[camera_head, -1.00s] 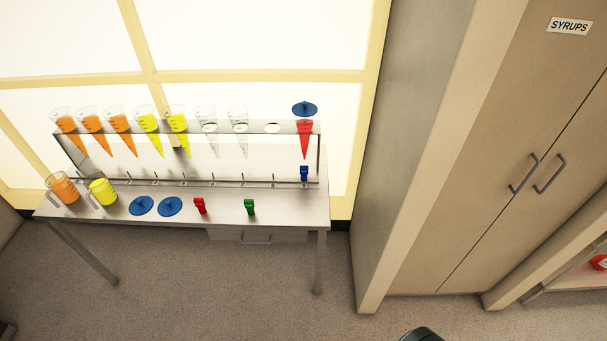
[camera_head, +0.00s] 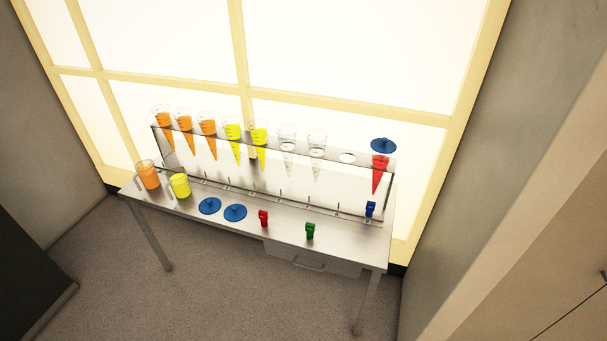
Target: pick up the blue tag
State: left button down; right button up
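The blue tag (camera_head: 370,209) is at the right end of the shelf rack, low down near the rack's base and below the cone of red juice (camera_head: 380,174). A red tag (camera_head: 263,218) and a green tag (camera_head: 310,231) stand on the metal table (camera_head: 345,246) to its left, nearer the front edge. Neither of my grippers shows in the head view.
The rack (camera_head: 330,152) holds several orange, yellow and clear cones. A blue lid (camera_head: 384,145) is over the red cone; two more blue lids (camera_head: 210,206) lie on the table. An orange jug (camera_head: 148,175) and a yellow jug (camera_head: 180,186) stand at left. Floor (camera_head: 240,290) in front is clear.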

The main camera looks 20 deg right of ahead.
aim_at(371, 206)
jog(key=i+l+z, duration=0.35)
jog(key=i, duration=0.15)
jog(key=i+l+z, duration=0.1)
jog(key=i+z, duration=0.25)
jog(key=i, duration=0.15)
